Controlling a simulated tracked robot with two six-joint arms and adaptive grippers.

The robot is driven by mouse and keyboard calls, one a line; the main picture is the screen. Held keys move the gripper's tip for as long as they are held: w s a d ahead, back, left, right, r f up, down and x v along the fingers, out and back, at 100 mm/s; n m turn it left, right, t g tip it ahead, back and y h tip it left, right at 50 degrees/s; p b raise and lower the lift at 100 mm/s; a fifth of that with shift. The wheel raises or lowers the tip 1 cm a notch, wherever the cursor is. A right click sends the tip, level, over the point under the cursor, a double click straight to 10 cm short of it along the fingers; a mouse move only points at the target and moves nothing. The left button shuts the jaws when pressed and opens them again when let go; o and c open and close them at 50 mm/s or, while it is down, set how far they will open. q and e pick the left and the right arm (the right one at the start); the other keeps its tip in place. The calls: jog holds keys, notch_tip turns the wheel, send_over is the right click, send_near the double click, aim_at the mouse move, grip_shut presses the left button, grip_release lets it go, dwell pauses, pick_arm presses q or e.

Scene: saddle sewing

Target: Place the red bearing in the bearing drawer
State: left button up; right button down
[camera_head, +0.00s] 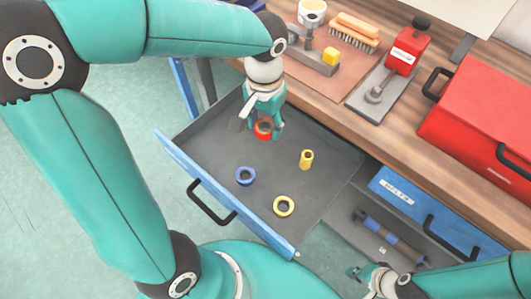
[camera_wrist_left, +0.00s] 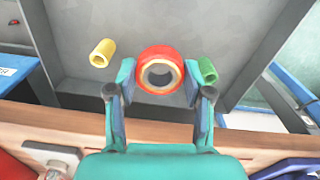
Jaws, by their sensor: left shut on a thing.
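The red bearing (camera_head: 263,135), a red ring with a pale inner rim, is held between the fingers of my left gripper (camera_head: 264,126). In the left wrist view the red bearing (camera_wrist_left: 160,51) sits between the fingertips of the left gripper (camera_wrist_left: 160,82), its hole facing the camera. The open drawer (camera_head: 327,196) has a grey floor and a blue front. The gripper and bearing are over its back left part; whether the bearing touches the floor I cannot tell. My right gripper (camera_head: 366,282) is low in the head view, outside the drawer, partly cut off.
In the drawer are a blue ring (camera_head: 245,183), a yellow ring (camera_head: 284,214) and a yellow cylinder (camera_head: 306,160). A green cylinder (camera_wrist_left: 208,70) is close beside a left fingertip. The bench (camera_head: 350,118) bears a red toolbox (camera_head: 480,115).

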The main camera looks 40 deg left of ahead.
aim_at(265, 159)
pick_arm(q)
notch_tip(265, 159, down, 12)
jog(key=shift+f+b, duration=0.25)
jog(key=shift+b, duration=0.55)
jog(key=shift+f, duration=0.15)
jog(key=o, duration=1.4)
jog(key=shift+r, duration=0.2)
notch_tip(265, 159, up, 12)
jog(key=p, duration=0.2)
